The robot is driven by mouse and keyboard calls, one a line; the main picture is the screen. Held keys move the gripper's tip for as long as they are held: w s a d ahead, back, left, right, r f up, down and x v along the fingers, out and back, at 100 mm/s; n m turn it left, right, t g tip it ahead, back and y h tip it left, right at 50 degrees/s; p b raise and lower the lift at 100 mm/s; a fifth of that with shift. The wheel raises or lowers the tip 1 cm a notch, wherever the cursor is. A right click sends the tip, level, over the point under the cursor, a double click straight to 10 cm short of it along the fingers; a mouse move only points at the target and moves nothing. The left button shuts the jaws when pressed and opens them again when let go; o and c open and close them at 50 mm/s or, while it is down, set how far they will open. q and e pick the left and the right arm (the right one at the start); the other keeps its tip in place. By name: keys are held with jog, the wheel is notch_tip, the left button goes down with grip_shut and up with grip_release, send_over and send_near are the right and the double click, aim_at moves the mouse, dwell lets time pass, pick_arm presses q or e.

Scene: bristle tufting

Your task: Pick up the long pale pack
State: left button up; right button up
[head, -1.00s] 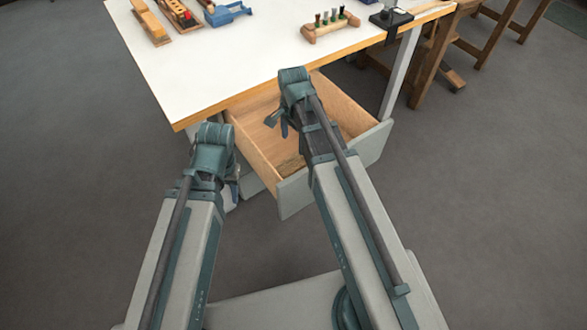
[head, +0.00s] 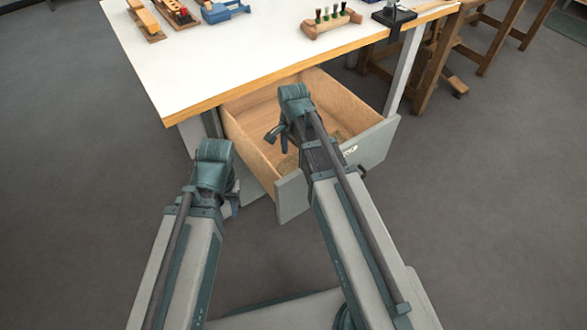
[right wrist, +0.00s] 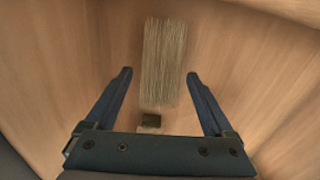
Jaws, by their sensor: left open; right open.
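The long pale pack (right wrist: 163,62) is a straw-coloured bundle of bristles. It lies on the wooden drawer floor in the right wrist view, ahead of and roughly between the fingers of my right gripper (right wrist: 160,82). That gripper is open with nothing between its tips. In the head view my right gripper (head: 283,133) is over the open drawer (head: 252,133), and its arm covers part of the inside. My left gripper (head: 236,202) is open at the left, outside the drawer, mostly hidden by its own wrist.
A small dark-and-pale block (right wrist: 150,121) lies close to the pack's near end. The drawer's grey front (head: 370,148) and wooden sides bound the space. Above it is the white tabletop (head: 225,60), with a wooden rack (head: 331,24) of tufted pieces and a blue tool (head: 222,11).

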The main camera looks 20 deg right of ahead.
aim_at(293, 162)
jog(key=shift+w+d+f+b, duration=0.1)
jog(key=shift+f+b, duration=1.25)
jog(key=shift+w+f+b, duration=0.1)
jog(key=shift+f+b, duration=1.2)
jog(key=shift+r, duration=0.1)
jog(key=shift+c, duration=0.3)
grip_shut()
